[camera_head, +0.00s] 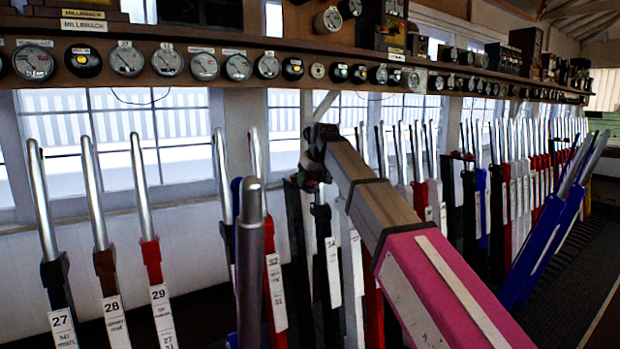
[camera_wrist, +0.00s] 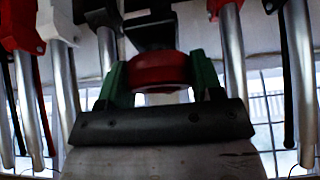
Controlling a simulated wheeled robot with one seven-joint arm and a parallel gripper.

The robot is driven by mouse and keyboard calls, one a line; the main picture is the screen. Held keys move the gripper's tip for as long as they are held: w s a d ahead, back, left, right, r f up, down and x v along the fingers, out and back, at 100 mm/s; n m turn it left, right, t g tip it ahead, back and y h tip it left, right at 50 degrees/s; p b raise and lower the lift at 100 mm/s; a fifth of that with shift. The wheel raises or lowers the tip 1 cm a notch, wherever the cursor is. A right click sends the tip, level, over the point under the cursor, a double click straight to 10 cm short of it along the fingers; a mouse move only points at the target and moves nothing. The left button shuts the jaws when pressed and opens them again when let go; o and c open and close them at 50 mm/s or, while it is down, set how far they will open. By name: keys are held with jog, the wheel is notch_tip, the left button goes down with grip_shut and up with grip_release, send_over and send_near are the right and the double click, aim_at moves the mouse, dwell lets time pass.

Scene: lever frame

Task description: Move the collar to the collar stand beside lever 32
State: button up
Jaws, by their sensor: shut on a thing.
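My gripper (camera_wrist: 160,76) is shut on the red collar (camera_wrist: 160,68). In the wrist view the collar sits between the two green fingers, with a dark part behind it. In the head view my gripper (camera_head: 311,183) is at the far end of my arm, among the levers and below the shelf; the collar is mostly hidden there. A lever with a white plate that seems to read 32 (camera_head: 273,264) stands to the left of my gripper. A dark grey round post (camera_head: 250,275) stands in front of it; I cannot tell whether this is the collar stand.
Levers 27 (camera_head: 58,285), 28 (camera_head: 105,272) and 29 (camera_head: 153,262) stand at the left. A long row of levers runs to the right, with blue levers (camera_head: 545,240) leaning forward. A shelf (camera_head: 290,46) with dials spans above.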

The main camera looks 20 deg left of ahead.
jog(key=shift+f, duration=0.35)
jog(key=o, duration=1.1)
jog(key=v, duration=0.9)
dwell(0.7)
